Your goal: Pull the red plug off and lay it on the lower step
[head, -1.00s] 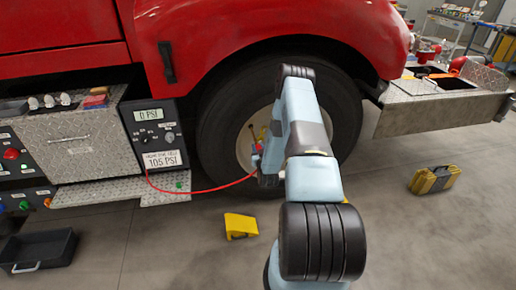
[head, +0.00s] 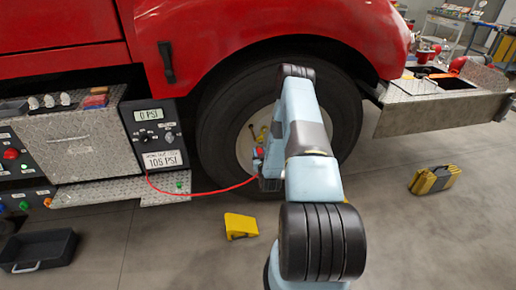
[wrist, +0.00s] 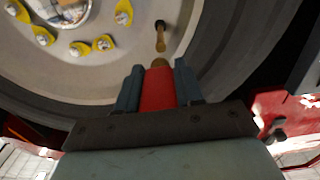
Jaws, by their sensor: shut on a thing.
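My gripper (wrist: 159,76) is shut on the red plug (wrist: 158,92), with one dark finger on each side of it. The plug's brass tip faces the brass valve stem (wrist: 160,40) on the wheel. A small gap appears to separate tip and stem in the wrist view. In the head view my gripper (head: 267,174) is low in front of the wheel, partly hidden by my arm. A thin red hose (head: 200,193) runs from the gauge panel to it. The lower step (head: 95,192), a metal tread plate, lies at the left below the panel.
The gauge panel (head: 152,135) stands above the step's right part. The tire (head: 222,125) is close behind my gripper. Floor between step and chock is clear.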

